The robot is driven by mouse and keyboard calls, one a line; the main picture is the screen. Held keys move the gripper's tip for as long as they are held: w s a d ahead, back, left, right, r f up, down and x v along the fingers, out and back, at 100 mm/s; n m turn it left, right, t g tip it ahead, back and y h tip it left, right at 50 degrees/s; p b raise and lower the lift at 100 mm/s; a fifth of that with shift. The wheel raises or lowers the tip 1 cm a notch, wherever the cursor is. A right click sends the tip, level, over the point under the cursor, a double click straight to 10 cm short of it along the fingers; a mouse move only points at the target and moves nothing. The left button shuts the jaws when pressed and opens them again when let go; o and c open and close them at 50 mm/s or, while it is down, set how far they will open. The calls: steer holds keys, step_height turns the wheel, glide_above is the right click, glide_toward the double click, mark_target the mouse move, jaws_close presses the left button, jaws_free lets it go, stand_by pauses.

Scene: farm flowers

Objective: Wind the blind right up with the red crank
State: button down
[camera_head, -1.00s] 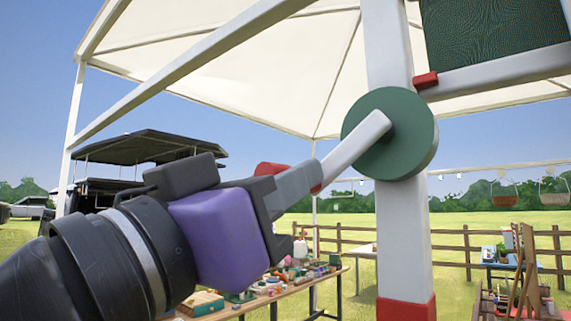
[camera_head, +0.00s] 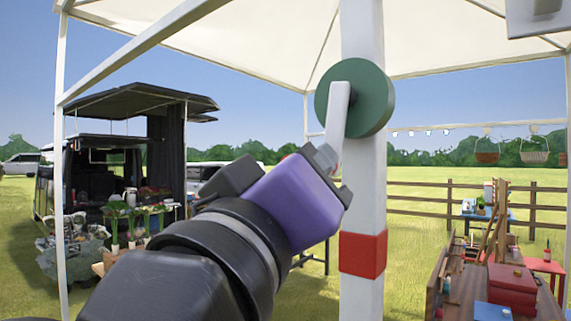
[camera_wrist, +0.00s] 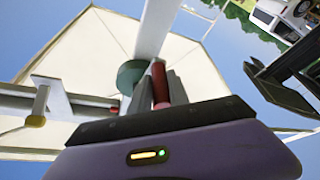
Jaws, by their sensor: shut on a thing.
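The crank's green disc (camera_head: 355,99) is on a white post (camera_head: 362,200). Its pale arm (camera_head: 338,120) hangs down from the disc, tilted slightly left at the bottom. My gripper (camera_head: 325,160) is at the arm's lower end. The green disc (camera_wrist: 131,76) shows beyond. The dark green blind is not clearly visible in either current view.
A grey piece (camera_head: 540,18) hangs at the top right. A brown table (camera_head: 465,285) with a red box (camera_head: 512,285) stands low on the right. A dark van (camera_head: 95,175) with flowers is on the left. A wooden fence (camera_head: 440,208) runs behind.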

steer(key=shift+s+d+r, duration=0.25)
steer(key=shift+s+d, duration=0.15)
steer(key=shift+d, duration=0.1)
steer(key=shift+r, duration=0.1)
steer(key=c, duration=1.3)
jaws_free()
steer(key=shift+s+d, duration=0.1)
steer(key=shift+o, duration=0.2)
steer(key=b+v, duration=0.2)
steer(key=v, duration=0.5)
steer(key=shift+s+a+f, duration=0.25)
steer(key=shift+f, duration=0.05)
